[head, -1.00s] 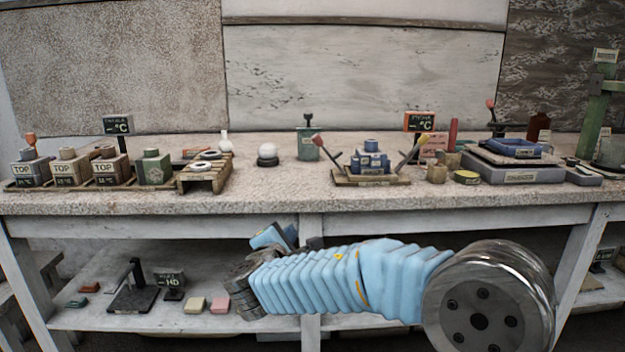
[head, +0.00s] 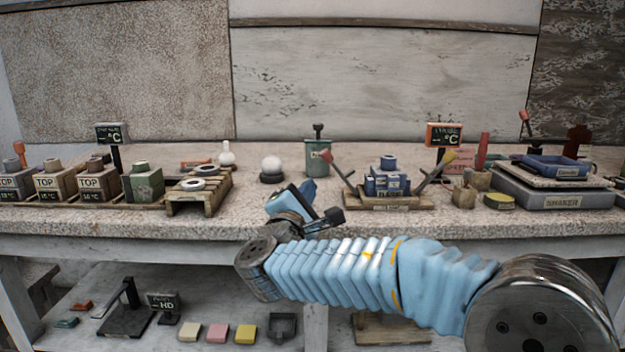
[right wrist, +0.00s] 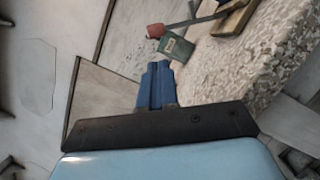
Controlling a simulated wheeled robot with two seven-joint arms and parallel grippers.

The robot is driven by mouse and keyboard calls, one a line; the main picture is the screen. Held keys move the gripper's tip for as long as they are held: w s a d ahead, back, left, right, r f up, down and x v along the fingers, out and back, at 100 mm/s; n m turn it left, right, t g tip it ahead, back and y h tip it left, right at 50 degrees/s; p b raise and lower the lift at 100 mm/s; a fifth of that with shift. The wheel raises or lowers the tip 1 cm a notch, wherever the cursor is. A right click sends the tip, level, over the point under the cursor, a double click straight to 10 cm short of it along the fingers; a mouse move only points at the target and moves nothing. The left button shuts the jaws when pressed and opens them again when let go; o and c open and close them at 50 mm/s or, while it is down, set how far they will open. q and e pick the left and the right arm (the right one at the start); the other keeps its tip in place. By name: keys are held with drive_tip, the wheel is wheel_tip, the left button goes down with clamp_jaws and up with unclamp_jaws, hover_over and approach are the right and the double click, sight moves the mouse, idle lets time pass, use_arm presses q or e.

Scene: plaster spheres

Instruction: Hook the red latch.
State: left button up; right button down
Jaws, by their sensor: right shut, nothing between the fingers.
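The red latch (head: 327,156) appears to be the red-tipped lever on a wooden base (head: 395,204), leaning up to the left. A blue block stack (head: 387,180) stands behind it, and a yellow-tipped lever leans the other way at the right. A red knob (right wrist: 155,30), likely the latch's tip, shows beyond the fingertips. My left gripper is not in view.
A green canister (head: 317,160) stands behind the latch, and a white sphere (head: 271,165) left of it. A wooden pallet (head: 199,192) lies farther left. A shaker (head: 550,192) with a blue tray stands at the right. The front bench edge lies close by my gripper.

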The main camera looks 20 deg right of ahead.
sight(330, 160)
drive_tip(key=p+x, duration=0.2)
drive_tip(key=x, duration=0.7)
drive_tip(key=shift+s+d+r+m+b, duration=0.15)
drive_tip(key=shift+r+m+b, duration=0.1)
drive_tip(key=shift+m+b, duration=0.15)
drive_tip(key=shift+d+r, duration=0.15)
drive_tip(key=shift+s+d+r+m+g+b, duration=0.1)
drive_tip(key=shift+d+r+m+g+b, duration=0.25)
drive_tip(key=shift+m+b, duration=0.35)
drive_tip(key=shift+s+d+r+m+g+b, duration=0.15)
drive_tip(key=shift+d+r+m+b, duration=0.2)
drive_tip(key=shift+d+m+b, duration=0.35)
drive_tip(key=shift+s+d+r+m+g+y+b, duration=0.1)
drive_tip(key=shift+s+d+r+m+g+b, duration=0.25)
drive_tip(key=shift+d+m, duration=0.4)
drive_tip(key=shift+s+d+r+m+g+y+b, duration=0.1)
drive_tip(key=shift+d+r+m+g+b, duration=0.1)
drive_tip(key=shift+d+r+m+b, duration=0.45)
drive_tip(key=shift+s+d+r+m+g+y+b, duration=0.2)
drive_tip(key=shift+d+m, duration=0.3)
drive_tip(key=shift+m, duration=0.5)
drive_tip(key=shift+f, duration=0.15)
